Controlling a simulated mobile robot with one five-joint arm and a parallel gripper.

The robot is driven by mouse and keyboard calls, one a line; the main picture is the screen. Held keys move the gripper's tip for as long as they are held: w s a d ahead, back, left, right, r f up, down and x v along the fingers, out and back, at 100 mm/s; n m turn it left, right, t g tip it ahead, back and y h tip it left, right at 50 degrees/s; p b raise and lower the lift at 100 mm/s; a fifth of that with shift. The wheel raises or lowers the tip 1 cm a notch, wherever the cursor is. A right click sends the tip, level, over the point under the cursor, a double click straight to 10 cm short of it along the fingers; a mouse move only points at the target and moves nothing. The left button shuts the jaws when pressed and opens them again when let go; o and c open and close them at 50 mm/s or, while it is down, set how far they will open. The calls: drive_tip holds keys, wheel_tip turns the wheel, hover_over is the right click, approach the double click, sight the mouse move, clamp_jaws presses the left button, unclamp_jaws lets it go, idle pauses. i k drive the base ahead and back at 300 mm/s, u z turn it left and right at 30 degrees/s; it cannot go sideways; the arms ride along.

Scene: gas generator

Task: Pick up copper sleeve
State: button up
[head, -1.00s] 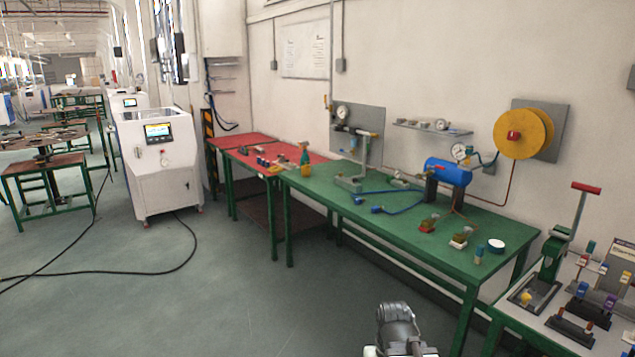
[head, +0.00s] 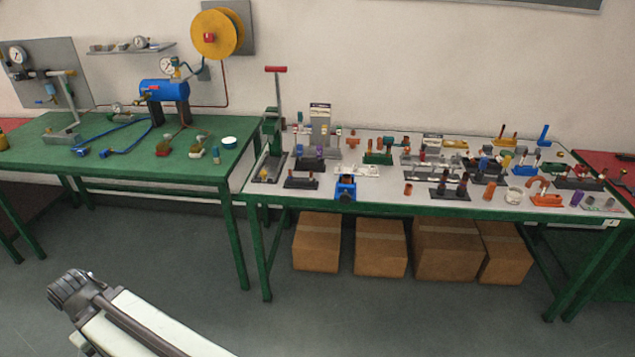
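Small copper-orange pieces stand on the white-topped table, too small to tell for certain which is the copper sleeve. A short upright copper-coloured cylinder (head: 407,189) near the front edge, right of the blue clamp, looks most like it. Another small orange-brown piece (head: 352,142) is farther back. My arm shows at the lower left, over the floor and well apart from the table. I make out no gripper fingers on it.
The white table (head: 385,203) is crowded with stands and small fittings, including a blue clamp (head: 345,187) at its front edge. A green table (head: 200,178) adjoins on the left. Cardboard boxes (head: 380,247) sit underneath. The floor (head: 330,315) in front is clear.

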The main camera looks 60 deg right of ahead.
sight(347, 177)
drive_tip(key=u, duration=0.8)
drive_tip(key=i, duration=1.15)
drive_tip(key=z, duration=2.45)
